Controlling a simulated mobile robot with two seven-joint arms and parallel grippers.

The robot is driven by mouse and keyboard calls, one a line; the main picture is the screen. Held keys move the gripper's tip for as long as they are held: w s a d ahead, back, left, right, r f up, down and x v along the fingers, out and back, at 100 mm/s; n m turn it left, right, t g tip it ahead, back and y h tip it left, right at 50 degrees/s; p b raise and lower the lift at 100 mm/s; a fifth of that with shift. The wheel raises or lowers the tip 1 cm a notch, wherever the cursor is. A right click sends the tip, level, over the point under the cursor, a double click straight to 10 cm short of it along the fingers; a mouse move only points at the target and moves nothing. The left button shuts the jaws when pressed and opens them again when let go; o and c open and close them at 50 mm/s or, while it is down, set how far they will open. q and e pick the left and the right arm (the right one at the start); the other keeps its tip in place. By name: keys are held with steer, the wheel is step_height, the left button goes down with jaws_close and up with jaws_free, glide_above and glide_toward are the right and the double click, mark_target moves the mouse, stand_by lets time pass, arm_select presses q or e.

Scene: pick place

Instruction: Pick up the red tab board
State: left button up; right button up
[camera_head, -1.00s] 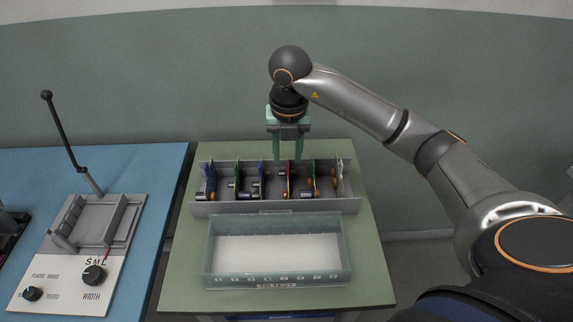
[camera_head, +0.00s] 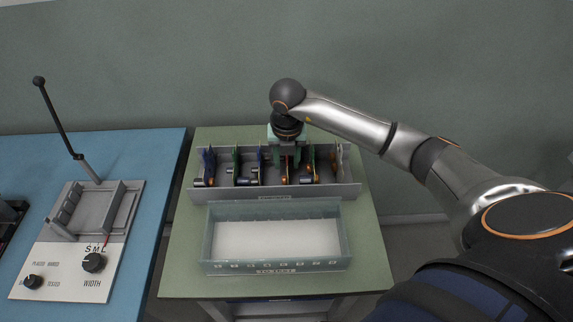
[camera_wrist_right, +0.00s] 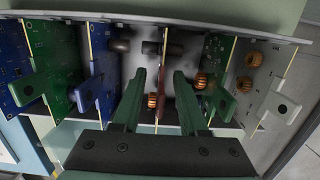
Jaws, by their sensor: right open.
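The red tab board (camera_head: 284,171) stands upright on edge in the middle of the grey rack (camera_head: 270,191), among other boards. In the right wrist view the red tab board (camera_wrist_right: 161,95) shows as a thin red strip, nearly edge-on. My right gripper (camera_head: 287,160) points down into the rack over it. In the wrist view the right gripper (camera_wrist_right: 160,78) is open, with one green finger on each side of the red strip. I see a gap between the strip and each finger. My left gripper is not in view.
Blue boards (camera_wrist_right: 95,75) and green boards (camera_wrist_right: 213,70) stand close on both sides of the fingers. A clear-walled bin with a white floor (camera_head: 275,240) sits in front of the rack. A fixture with knobs and a lever (camera_head: 85,225) stands on the blue table at left.

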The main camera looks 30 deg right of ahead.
steer(key=shift+w+d+f, duration=0.1)
steer(key=shift+f, duration=0.7)
steer(key=shift+c, duration=0.4)
jaws_close()
